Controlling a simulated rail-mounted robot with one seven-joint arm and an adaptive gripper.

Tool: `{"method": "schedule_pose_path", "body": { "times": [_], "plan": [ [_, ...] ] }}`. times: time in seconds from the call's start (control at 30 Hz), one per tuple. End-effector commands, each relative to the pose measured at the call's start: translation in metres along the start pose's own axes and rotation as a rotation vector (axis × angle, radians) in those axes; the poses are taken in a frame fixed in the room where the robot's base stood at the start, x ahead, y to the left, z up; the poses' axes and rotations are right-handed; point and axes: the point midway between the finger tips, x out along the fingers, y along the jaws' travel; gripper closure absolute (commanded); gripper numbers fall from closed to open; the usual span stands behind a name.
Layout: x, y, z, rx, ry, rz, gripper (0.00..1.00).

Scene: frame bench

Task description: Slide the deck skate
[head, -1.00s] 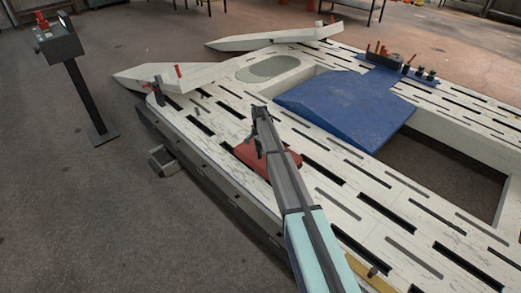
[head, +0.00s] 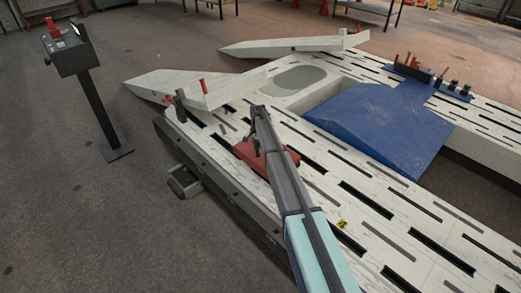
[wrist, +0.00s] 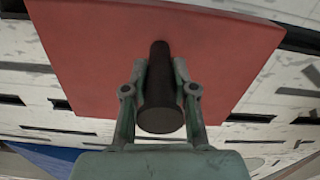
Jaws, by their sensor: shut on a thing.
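The deck skate is a flat red plate (head: 246,157) lying on the pale slotted deck (head: 320,185) of the frame bench, close to the deck's near left edge. In the wrist view the red plate (wrist: 90,60) fills the upper middle, with a dark round post (wrist: 160,110) standing from it. My gripper (wrist: 160,88) is shut on this post, one finger on each side. In the head view my gripper (head: 258,135) is above the plate, and my arm hides part of the plate and the post.
A blue sloped block (head: 385,130) lies right of the skate across the deck opening. Pale ramps (head: 185,85) with a red pin (head: 203,86) stand at the far left end. A control pedestal (head: 90,90) stands on the floor at left. A small yellow marking (head: 341,224) is on the deck.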

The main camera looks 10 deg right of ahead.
Motion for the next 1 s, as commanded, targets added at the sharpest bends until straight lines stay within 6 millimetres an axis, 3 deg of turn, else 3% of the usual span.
{"method": "schedule_pose_path", "body": {
  "times": [0.5, 0.53, 0.6, 1.0],
  "plan": [
    [0.0017, -0.0038, 0.0002, 0.001, -0.003, 0.006, 1.0],
    [0.0017, -0.0037, 0.0002, 0.001, -0.003, 0.006, 0.67],
    [0.0016, -0.0039, 0.0001, 0.001, -0.003, 0.005, 0.48],
    [-0.0043, -0.0045, -0.0002, 0.001, -0.002, 0.004, 0.48]
  ]
}}
